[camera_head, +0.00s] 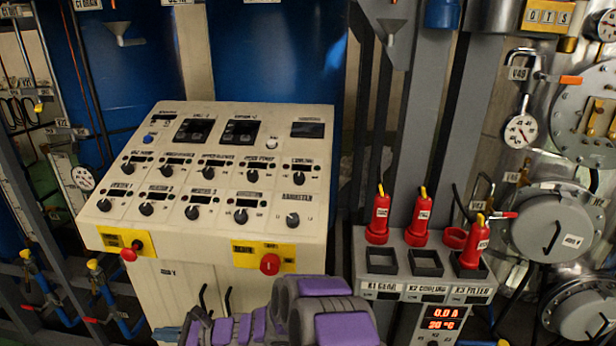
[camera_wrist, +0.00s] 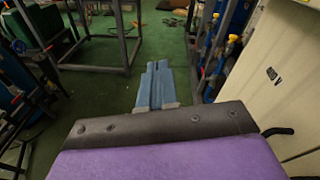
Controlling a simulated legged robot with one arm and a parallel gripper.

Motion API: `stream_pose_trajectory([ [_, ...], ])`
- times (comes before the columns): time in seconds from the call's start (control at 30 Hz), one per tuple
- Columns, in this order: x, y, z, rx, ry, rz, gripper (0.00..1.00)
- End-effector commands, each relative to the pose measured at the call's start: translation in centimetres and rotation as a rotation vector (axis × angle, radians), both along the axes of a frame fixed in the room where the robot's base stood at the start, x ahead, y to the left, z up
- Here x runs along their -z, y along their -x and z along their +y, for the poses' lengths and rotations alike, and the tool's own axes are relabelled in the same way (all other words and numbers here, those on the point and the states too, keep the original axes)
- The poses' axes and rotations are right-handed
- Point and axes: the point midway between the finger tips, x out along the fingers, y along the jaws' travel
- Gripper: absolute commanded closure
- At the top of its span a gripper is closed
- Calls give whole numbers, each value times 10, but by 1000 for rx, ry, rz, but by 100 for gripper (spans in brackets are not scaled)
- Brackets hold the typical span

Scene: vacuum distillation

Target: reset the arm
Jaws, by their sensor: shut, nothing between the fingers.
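My arm, grey with purple pads, is folded low at the bottom middle of the head view. My gripper (camera_wrist: 156,68) shows in the wrist view as two blue-grey fingers lying side by side, shut and empty, over the green floor. A blue piece of it (camera_head: 167,334) seems to show at the bottom edge of the head view, left of the arm. It touches nothing that I can see.
A cream control console (camera_head: 215,180) with knobs and two red stop buttons stands just beyond my arm. Right of it is a grey panel (camera_head: 400,290) with red plugs. Green floor (camera_wrist: 100,95) lies below the gripper, with metal frames (camera_wrist: 100,40) around.

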Motion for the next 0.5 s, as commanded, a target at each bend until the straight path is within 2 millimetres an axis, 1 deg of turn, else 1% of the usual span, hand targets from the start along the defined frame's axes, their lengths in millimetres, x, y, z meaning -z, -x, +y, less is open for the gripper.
stream_pose_trajectory([
  [0.03, -26, 7, -8, -40, -11, -44, 100],
  [0.1, -52, 24, -17, -106, -15, -99, 100],
  [0.17, -69, 39, -25, -163, -10, -146, 100],
  [0.2, -82, 48, -30, -199, -6, -180, 100],
  [0.3, -106, 71, -45, -288, 15, -265, 100],
  [0.37, -116, 86, -54, -342, 34, -313, 100],
  [0.4, -123, 97, -63, -378, 48, -347, 100],
  [0.47, -131, 112, -76, -431, 72, -394, 100],
  [0.5, -137, 121, -86, -463, 88, -428, 100],
])
